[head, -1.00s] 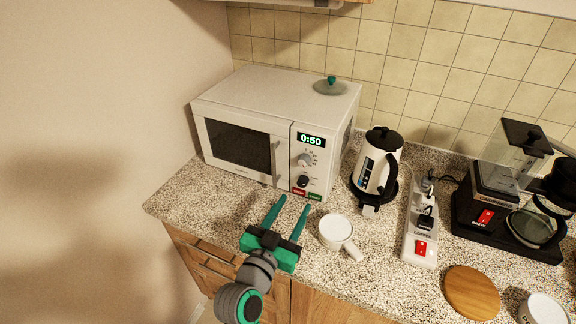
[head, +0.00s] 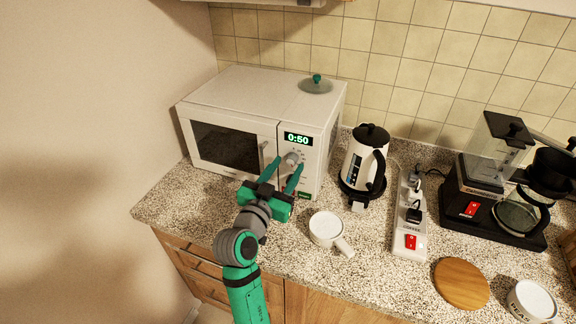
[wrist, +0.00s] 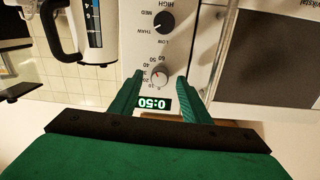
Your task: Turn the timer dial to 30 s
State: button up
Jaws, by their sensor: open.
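The timer dial (head: 292,158) is a light grey knob on the microwave's (head: 262,98) front panel, under a green display (head: 298,139) reading 0:50. In the wrist view, which is upside down, the dial (wrist: 160,76) has a small red mark and a ring of numbers. My gripper (head: 288,164) is open in front of the panel. In the wrist view its green fingertips (wrist: 160,78) lie on either side of the dial with gaps; I cannot tell how far they reach around it.
A dark power dial (wrist: 163,23) sits below the timer dial, partly hidden by the gripper in the head view. A white mug (head: 325,228) stands in front, and a kettle (head: 362,158) right of the microwave. A power strip (head: 408,222) and coffee maker are further right.

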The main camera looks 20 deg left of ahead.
jog(key=shift+w, duration=0.85)
jog(key=shift+c, duration=0.4)
jog(key=c, duration=1)
jog(key=shift+o, duration=0.2)
jog(key=shift+n, duration=0.3)
jog(key=n, duration=0.5)
jog(key=shift+d+n, duration=0.1)
jog(key=shift+n, duration=0.2)
jog(key=n, duration=0.5)
jog(key=shift+f+n, duration=0.1)
jog(key=shift+n, duration=0.2)
